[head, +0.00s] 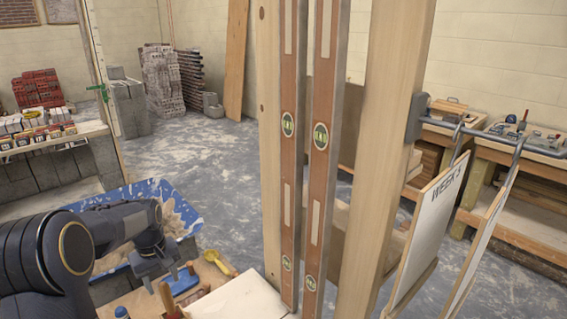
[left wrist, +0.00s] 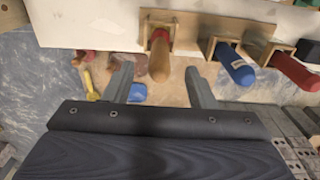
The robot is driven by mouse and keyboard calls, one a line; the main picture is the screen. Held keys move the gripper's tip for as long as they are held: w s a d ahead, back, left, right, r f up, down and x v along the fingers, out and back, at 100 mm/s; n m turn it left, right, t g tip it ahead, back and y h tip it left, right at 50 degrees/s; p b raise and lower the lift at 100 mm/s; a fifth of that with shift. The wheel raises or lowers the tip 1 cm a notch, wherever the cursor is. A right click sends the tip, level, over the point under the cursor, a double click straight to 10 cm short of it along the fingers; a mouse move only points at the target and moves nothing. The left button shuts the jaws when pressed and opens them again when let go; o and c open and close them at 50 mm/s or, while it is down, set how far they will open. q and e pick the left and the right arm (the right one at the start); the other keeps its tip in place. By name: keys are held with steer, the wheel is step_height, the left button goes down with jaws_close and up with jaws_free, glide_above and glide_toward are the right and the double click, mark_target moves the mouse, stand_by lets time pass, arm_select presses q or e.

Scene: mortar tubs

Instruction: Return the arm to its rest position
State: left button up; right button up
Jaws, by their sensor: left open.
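My left arm comes in from the lower left in the head view, dark and bent. Its gripper (head: 163,281) points down in front of the blue mortar tub (head: 187,211), above a bench with tools. In the left wrist view the two fingers of my left gripper (left wrist: 158,72) are spread apart with nothing held. A wooden handle with a red collar (left wrist: 159,60) shows between the fingertips, standing in a wooden rack; I cannot tell how far beyond them it is. My right gripper is in neither view.
A wooden post (head: 390,130) and two long spirit levels (head: 320,150) stand upright right of my arm. Boards hang from a metal rail (head: 480,134). Blue (left wrist: 236,66) and red (left wrist: 297,73) handles stand in the rack. Open floor (head: 225,160) lies behind.

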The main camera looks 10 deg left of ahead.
arm_select(q)
steer(key=s+d+r+m+t+h+p, duration=0.2)
steer(key=s+d+r+m+t+h, duration=0.15)
steer(key=s+d+r, duration=0.85)
steer(key=s+d+f+m+t, duration=0.1)
steer(key=s+d+m, duration=0.4)
steer(key=s, duration=0.8)
steer(key=d+t, duration=0.1)
steer(key=d, duration=0.1)
steer(key=shift+d+p, duration=0.3)
steer(key=shift+d, duration=0.1)
steer(key=shift+w, duration=0.1)
